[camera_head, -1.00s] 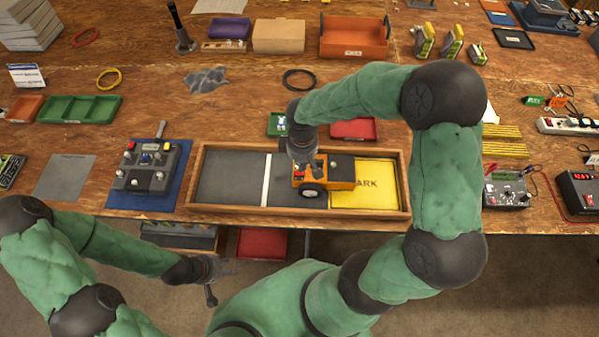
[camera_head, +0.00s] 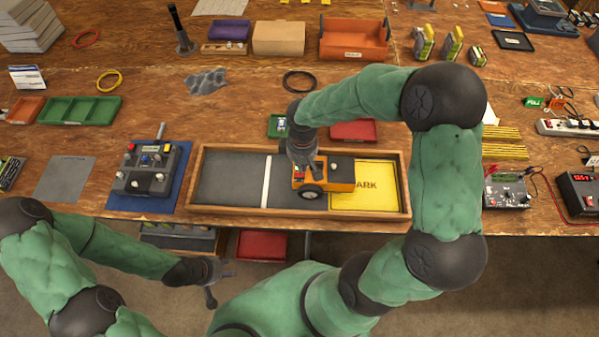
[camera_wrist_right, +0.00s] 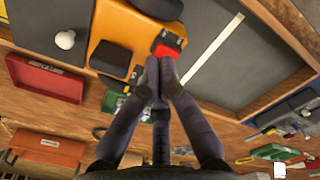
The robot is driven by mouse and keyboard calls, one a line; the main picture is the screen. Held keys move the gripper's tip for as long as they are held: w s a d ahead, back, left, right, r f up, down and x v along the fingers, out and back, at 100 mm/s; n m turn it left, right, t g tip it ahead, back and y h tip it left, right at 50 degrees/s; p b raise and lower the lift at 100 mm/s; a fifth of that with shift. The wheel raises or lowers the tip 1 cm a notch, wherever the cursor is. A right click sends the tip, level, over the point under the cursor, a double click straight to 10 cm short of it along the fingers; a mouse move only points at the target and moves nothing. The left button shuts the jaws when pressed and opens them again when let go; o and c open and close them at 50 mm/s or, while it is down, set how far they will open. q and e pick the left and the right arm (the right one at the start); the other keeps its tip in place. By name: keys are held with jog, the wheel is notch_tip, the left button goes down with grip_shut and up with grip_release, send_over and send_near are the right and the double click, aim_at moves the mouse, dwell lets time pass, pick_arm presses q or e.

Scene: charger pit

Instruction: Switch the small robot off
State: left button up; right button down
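The small robot (camera_head: 340,181) is orange with a black top and wheels. It stands in a wooden-framed pit, partly over the yellow park pad (camera_head: 375,186). My right gripper (camera_head: 303,175) is over its left part, hiding some of it. In the right wrist view, the small robot (camera_wrist_right: 114,62) carries a red rocker switch (camera_wrist_right: 167,51) in a dark housing. My right gripper (camera_wrist_right: 162,75) has its fingertips together just at the switch's edge; whether they touch it is unclear. My left gripper (camera_head: 222,284) is open and empty, in front of the table.
The pit's wooden rim (camera_head: 290,218) surrounds the small robot, and a white strip (camera_head: 266,181) crosses its floor. A grey control box (camera_head: 151,166) sits on a blue mat to the left. Green and red trays (camera_head: 354,131) lie behind the pit.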

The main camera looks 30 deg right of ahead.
jog(key=shift+f+b, duration=0.85)
jog(key=shift+f, duration=0.3)
dwell(0.9)
jog(key=shift+r+p, duration=2.85)
jog(key=shift+r, duration=0.7)
